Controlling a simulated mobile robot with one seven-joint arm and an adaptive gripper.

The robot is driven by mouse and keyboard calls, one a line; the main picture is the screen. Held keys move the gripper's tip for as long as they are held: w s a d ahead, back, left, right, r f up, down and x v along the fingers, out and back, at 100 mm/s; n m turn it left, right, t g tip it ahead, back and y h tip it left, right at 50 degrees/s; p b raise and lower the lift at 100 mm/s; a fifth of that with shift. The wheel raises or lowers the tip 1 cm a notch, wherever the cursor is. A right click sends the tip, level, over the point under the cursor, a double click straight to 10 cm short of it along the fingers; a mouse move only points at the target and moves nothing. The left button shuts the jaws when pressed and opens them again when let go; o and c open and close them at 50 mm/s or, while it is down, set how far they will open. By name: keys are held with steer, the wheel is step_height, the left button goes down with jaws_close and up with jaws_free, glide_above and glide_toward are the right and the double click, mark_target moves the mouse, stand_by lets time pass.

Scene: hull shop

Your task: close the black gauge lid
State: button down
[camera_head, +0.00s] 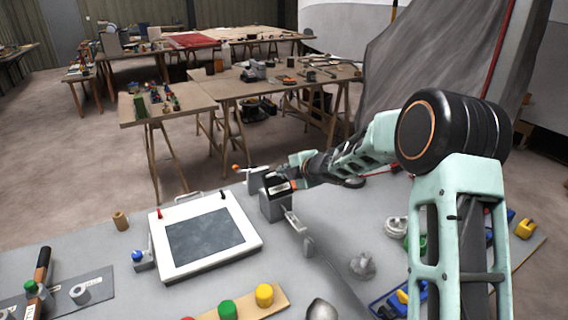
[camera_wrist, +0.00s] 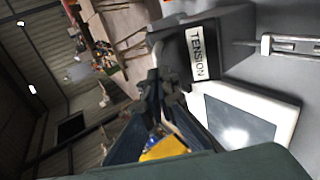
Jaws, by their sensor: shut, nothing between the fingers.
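The gauge is a small grey box (camera_head: 274,208) on the grey bench top, in the middle of the head view. Its black lid (camera_head: 279,185) carries a white label that reads TENSION in the wrist view, where the lid (camera_wrist: 172,56) is beside my fingertips. I cannot tell from these frames whether the lid lies flush on the box. My gripper (camera_head: 294,184) is at the right side of the lid, very close to it. In the wrist view my gripper (camera_wrist: 160,82) is shut and empty. Whether the fingers touch the lid is unclear.
A white-framed panel with a dark screen (camera_head: 205,243) lies left of the gauge. A metal latch-like part (camera_head: 293,219) is in front of the gauge. A wooden strip with coloured knobs (camera_head: 245,303) is nearer. Bench space between panel and gauge is narrow.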

mark_target(277, 179)
steer(key=shift+w+a+p, duration=0.15)
steer(key=shift+w+p, duration=0.1)
steer(key=shift+p, duration=0.25)
steer(key=shift+w, duration=0.1)
steer(key=shift+w+a+p, duration=0.6)
steer(key=shift+w+p, duration=0.05)
steer(key=shift+w, duration=0.1)
steer(key=shift+p+x, duration=0.55)
steer(key=shift+x, duration=0.35)
steer(key=shift+r+p+x, duration=0.25)
steer(key=shift+p+x, duration=0.35)
steer(key=shift+x, duration=1.8)
steer(key=shift+w+d+f, duration=0.1)
steer(key=shift+p, duration=0.3)
